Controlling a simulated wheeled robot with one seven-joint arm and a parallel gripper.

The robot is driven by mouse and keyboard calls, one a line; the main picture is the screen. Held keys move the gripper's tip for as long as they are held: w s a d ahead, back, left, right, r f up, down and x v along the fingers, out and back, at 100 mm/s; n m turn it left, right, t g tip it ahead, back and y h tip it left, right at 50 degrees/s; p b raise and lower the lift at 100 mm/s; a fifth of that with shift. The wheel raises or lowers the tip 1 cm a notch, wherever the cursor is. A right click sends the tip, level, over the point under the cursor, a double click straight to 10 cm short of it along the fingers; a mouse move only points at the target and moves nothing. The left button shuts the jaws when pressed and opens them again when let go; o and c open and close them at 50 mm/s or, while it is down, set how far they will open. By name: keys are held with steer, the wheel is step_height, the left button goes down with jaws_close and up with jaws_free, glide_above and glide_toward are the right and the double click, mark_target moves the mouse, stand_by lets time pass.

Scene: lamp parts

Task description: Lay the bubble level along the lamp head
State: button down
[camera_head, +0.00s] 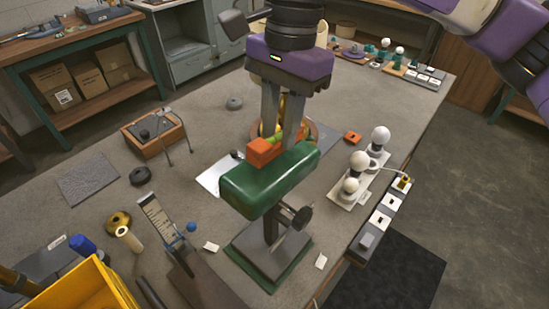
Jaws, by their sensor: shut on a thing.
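The green lamp head (270,182) sits on a stand with a dark square base (268,258) in the middle of the table. The bubble level (265,151) is a small orange block with a yellow-green vial. My gripper (279,145) points down from above and is shut on the bubble level. The level is over the far upper side of the lamp head. I cannot tell whether it touches the lamp head or hovers just above it. The gripper fingers hide part of the level.
A board with white bulbs (359,178) stands right of the lamp, beside a row of switches (379,222). A brass round part (300,130) is behind the gripper. A wooden box (154,136) and yellow bin (85,290) are at left. Grey table (100,215) shows between them.

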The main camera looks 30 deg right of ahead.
steer(key=shift+a+f+p, duration=0.15)
steer(key=shift+f+p, duration=0.15)
steer(key=shift+f, duration=0.85)
stand_by(2.0)
steer(key=c, duration=1.1)
jaws_free()
steer(key=shift+o, duration=0.2)
